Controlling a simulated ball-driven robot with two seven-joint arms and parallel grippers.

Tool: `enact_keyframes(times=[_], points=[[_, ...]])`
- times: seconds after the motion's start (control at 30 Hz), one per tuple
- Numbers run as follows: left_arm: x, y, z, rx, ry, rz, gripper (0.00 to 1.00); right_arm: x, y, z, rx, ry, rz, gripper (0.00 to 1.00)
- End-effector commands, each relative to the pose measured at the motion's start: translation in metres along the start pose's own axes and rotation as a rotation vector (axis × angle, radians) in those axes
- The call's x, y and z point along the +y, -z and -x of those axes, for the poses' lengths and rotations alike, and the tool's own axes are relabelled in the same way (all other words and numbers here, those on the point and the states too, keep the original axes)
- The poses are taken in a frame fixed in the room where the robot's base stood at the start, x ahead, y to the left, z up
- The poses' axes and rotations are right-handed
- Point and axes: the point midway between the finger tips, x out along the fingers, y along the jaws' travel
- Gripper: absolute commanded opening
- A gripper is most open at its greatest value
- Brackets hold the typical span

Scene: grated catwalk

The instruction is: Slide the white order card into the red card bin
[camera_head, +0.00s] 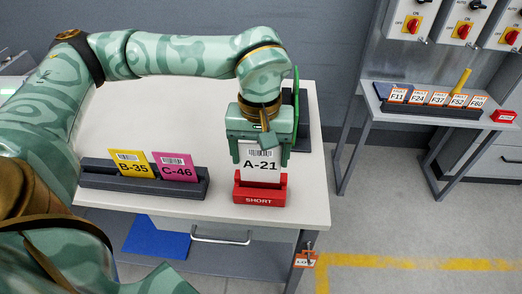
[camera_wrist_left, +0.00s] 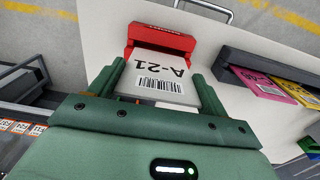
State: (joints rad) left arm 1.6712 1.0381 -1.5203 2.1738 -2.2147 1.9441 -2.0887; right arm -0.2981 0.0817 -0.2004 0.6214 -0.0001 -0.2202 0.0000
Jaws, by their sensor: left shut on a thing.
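The white order card, marked A-21 (camera_head: 260,165), is upright at the right front of the pale table. My left gripper (camera_head: 263,142) is shut on it from above, and the card also shows between the fingers in the left wrist view (camera_wrist_left: 160,72). The red card bin, marked SHORT (camera_head: 259,198), stands directly below, and it also shows in the left wrist view (camera_wrist_left: 160,38). The card's lower edge meets the bin's top opening; how deep it sits inside is hidden. My right gripper is not in view.
A dark rack (camera_head: 150,187) with a yellow card B-35 (camera_head: 131,164) and a pink card C-46 (camera_head: 175,167) stands left of the bin. A green upright panel (camera_head: 296,95) is behind my gripper. A second table (camera_head: 400,117) with several white cards stands at right.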

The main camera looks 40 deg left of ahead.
Motion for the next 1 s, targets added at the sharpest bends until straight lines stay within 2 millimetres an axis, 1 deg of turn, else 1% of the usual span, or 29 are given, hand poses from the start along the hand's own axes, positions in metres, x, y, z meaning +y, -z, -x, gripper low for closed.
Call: enact_keyframes(times=[0.23,0.53,1.0], points=[[0.0,-0.0002,0.0001,0.0,0.0,-0.001,0.55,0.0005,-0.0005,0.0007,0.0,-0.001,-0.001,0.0],[0.0001,-0.0014,0.0007,0.0,0.001,-0.001,0.55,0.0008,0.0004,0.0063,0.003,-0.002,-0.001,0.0],[0.0003,-0.0013,-0.0003,0.0,0.0,-0.001,0.55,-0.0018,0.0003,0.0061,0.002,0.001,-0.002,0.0]])
